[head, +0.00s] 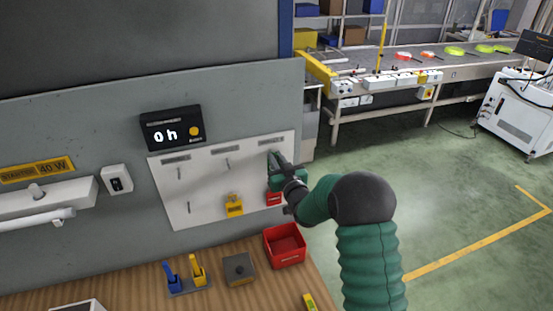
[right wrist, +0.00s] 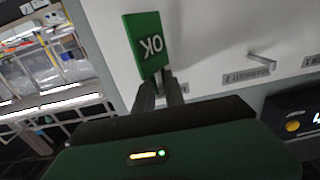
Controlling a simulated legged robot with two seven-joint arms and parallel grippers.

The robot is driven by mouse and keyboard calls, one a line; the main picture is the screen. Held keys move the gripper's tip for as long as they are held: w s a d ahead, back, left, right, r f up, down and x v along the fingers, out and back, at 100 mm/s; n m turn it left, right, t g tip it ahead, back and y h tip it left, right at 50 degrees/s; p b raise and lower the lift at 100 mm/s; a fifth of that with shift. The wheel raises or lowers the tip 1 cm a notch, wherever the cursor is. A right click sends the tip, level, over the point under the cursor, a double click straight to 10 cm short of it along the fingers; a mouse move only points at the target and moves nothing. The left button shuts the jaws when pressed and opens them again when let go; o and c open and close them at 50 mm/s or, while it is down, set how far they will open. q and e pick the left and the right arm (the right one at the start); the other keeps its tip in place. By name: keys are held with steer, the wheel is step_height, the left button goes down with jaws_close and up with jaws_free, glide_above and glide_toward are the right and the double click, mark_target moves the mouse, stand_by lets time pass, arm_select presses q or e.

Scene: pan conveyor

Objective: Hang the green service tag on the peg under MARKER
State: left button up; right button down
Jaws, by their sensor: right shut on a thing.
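My right gripper (head: 279,167) is at the upper right of the white peg board (head: 200,190), just below the rightmost label (head: 271,142). In the right wrist view the gripper (right wrist: 161,80) is shut on the green tag (right wrist: 147,45), which reads OK upside down. In the head view the green tag is a small patch at the fingertips. The peg under the rightmost label is hidden; I cannot tell whether the tag touches it. Pegs show under the left label (head: 179,174) and the middle label (head: 227,163). My left gripper is not in view.
A yellow tag (head: 234,206) and a red tag (head: 274,199) are low on the board. A black display (head: 172,128) is above it. On the wooden bench below stand a red bin (head: 285,246), a grey block (head: 239,269) and blue and yellow tools (head: 197,271).

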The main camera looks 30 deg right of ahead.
steer(key=c, duration=1.8)
jaws_free()
steer(key=shift+s+d, duration=0.1)
steer(key=o, duration=0.5)
steer(key=shift+a+r, duration=0.1)
steer(key=shift+a, duration=0.15)
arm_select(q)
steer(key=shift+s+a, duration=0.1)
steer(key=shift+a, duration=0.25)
arm_select(e)
steer(key=shift+s, duration=0.1)
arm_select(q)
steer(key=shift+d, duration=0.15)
arm_select(e)
steer(key=shift+d, duration=0.15)
